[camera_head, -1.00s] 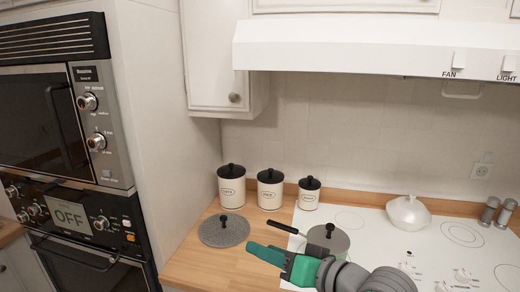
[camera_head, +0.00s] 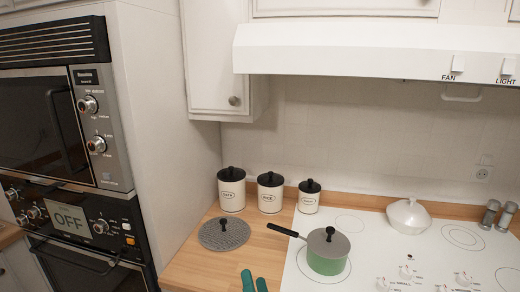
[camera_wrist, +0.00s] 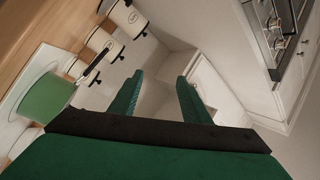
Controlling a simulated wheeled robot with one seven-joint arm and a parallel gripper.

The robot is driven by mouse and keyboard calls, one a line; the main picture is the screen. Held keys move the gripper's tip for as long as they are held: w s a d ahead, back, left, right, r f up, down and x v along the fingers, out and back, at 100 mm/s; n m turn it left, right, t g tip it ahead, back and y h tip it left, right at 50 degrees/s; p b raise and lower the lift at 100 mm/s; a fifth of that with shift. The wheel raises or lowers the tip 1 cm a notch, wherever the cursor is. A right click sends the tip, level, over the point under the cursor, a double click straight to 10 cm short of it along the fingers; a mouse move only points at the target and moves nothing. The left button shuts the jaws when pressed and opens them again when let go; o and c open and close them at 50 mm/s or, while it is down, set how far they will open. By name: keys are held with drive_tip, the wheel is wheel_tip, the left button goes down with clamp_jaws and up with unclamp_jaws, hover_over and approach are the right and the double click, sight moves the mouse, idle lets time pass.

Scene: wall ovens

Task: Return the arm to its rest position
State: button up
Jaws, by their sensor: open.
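My gripper (camera_head: 254,282) shows only as two green fingertips at the bottom edge of the head view, over the wooden counter's front. In the wrist view its two green fingers (camera_wrist: 160,95) stand apart with nothing between them. The rest of my arm is out of the head view. A green pot (camera_head: 327,262) with a grey lid and black knob sits on the white cooktop, right of my fingertips and apart from them. The pot also shows at the left of the wrist view (camera_wrist: 48,98).
Three white canisters (camera_head: 270,192) with black lids stand at the counter's back. A round grey speckled lid (camera_head: 223,234) lies on the wooden counter. A white lidded dish (camera_head: 409,215) sits on the cooktop (camera_head: 385,245). Wall ovens (camera_head: 75,140) rise at left; a range hood (camera_head: 375,52) hangs above.

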drive_tip(key=s+f+g+h, duration=0.2)
drive_tip(key=s+f+h, duration=0.4)
drive_tip(key=s+f, duration=1.1)
drive_tip(key=s+f+n+g, duration=0.1)
drive_tip(key=s+n, duration=0.3)
drive_tip(key=s, duration=0.6)
drive_tip(key=s+d+f+n+g, duration=0.1)
drive_tip(key=s+f+n, duration=0.2)
drive_tip(key=s, duration=0.7)
drive_tip(key=shift+f+n+y, duration=0.2)
drive_tip(key=shift+n+y, duration=0.2)
drive_tip(key=c, duration=0.3)
